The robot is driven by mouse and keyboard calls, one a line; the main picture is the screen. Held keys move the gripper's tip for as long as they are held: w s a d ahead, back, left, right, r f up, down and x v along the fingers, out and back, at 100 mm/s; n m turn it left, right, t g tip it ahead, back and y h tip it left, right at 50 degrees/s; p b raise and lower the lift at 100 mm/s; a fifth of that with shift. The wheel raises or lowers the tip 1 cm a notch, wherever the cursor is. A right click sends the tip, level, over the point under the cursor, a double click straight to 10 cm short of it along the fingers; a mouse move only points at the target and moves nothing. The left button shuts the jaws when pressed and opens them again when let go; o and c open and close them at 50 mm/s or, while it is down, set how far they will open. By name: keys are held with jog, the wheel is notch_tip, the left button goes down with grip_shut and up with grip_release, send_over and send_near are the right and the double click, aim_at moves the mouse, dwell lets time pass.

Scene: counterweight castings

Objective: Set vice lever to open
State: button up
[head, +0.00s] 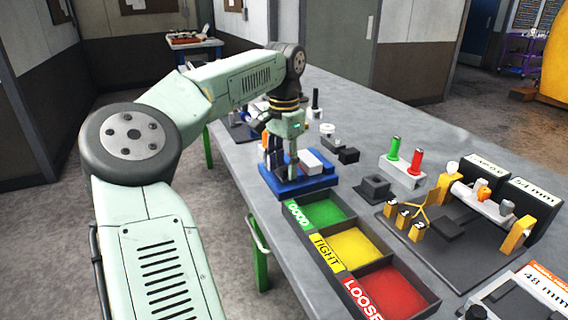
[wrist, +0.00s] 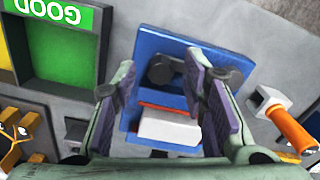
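The vice is a blue block on a blue base (head: 300,188), standing on the bench below my gripper. In the wrist view its blue body (wrist: 150,47) lies between and beyond my fingers. A dark lever (wrist: 162,70) with a round end lies on it, reaching right towards my right-hand finger. I cannot tell whether they touch. A white block (wrist: 165,127) sits on the vice beside a red-orange strip. My gripper (wrist: 162,88) is open, with its purple-padded fingers apart and nothing held between them. In the head view my gripper (head: 291,158) hides much of the vice and its lever.
A sorting tray has green GOOD (head: 322,212), yellow TIGHT (head: 355,245) and red LOOSE (head: 395,290) compartments near the vice. A white holder (head: 402,178) carries green and red pins. An orange-handled item (wrist: 290,128) lies right of the vice in the wrist view.

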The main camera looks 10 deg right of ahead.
notch_tip(320, 180, up, 12)
dwell(0.6)
